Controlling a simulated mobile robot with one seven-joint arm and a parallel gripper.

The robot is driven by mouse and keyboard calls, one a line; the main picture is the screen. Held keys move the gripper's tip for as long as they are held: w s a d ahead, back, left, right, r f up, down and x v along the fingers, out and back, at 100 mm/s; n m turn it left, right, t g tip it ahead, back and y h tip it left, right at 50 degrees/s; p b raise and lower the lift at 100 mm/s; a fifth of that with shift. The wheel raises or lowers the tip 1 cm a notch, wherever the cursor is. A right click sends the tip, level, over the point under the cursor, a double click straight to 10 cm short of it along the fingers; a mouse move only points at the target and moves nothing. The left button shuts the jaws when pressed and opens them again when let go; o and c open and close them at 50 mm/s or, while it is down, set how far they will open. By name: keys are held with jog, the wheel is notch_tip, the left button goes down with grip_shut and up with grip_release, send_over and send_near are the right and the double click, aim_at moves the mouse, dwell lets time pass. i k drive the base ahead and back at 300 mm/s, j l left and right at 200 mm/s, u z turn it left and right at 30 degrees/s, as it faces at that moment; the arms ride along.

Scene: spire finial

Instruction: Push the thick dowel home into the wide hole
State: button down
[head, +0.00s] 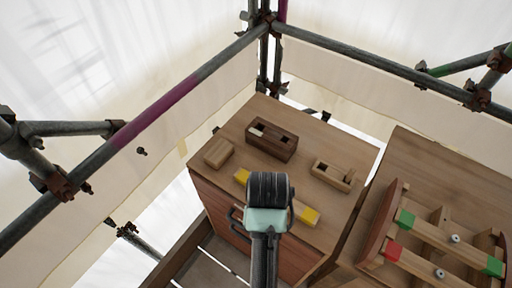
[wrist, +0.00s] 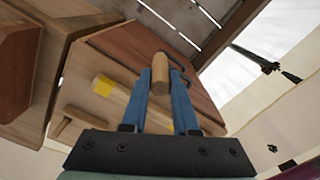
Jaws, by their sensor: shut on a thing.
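My gripper (wrist: 161,84) shows its two blue fingers in the wrist view, shut on a light wooden dowel (wrist: 160,68). The dowel's rounded end shows between the fingertips and it looks clear of other things. In the head view my wrist hides the fingers and the dowel. A dark wooden block (head: 268,149) stands on the worktop at the back, beyond my wrist. It has two openings on top: the left one shows something pale, the right one looks dark. I cannot tell which is the wide hole.
A small plain block (head: 218,152) lies left of the dark block, and a slotted light block (head: 333,175) lies to its right. Yellow-marked wood (head: 309,216) shows beside my wrist. A second bench (head: 395,155) with a railed frame stands at right. Scaffold pipes (head: 170,98) surround the worktop.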

aim_at(260, 134)
jog(key=i+j+z, duration=0.45)
jog(key=i, duration=0.15)
jog(key=i+j+z, duration=0.45)
jog(key=j, duration=0.2)
